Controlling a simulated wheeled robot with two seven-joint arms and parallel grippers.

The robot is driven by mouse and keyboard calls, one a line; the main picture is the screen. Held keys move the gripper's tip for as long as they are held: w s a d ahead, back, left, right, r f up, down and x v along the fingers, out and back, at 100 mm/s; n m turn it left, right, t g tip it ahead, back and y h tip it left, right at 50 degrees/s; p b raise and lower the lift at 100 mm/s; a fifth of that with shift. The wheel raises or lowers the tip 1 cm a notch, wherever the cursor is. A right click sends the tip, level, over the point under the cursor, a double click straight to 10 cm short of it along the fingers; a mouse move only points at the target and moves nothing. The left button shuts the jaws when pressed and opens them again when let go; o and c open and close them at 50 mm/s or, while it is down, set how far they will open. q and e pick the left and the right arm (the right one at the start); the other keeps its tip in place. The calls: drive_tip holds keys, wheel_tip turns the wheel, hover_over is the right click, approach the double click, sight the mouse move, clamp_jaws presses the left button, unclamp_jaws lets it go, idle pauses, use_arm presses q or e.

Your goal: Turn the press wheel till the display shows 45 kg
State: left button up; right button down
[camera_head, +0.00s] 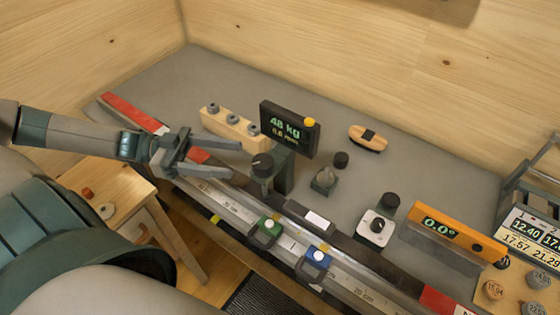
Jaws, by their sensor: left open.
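The display (281,136) is a dark upright panel with green digits that look like 48 kg; the smaller line below is hard to read. A yellow button sits at its right corner. A dark round knob (262,165), which looks like the press wheel, stands in front of the display's post. My left gripper (237,160) comes in from the left with its two fingers apart and empty. Its fingertips point at the knob and appear just short of it; I cannot tell whether they touch. My right gripper is not in view.
A wooden block (228,126) with several metal pegs stands behind my left gripper. A ruled rail with a green clamp (265,231) and a blue clamp (314,262) runs along the front. The back of the grey bench is clear.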

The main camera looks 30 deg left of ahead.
sight(274, 164)
use_arm(q)
drive_tip(key=shift+p+x, duration=1.7)
drive_tip(key=shift+x, duration=4.8)
drive_tip(key=shift+c, duration=0.5)
drive_tip(key=shift+r, duration=0.1)
drive_tip(key=c, duration=0.9)
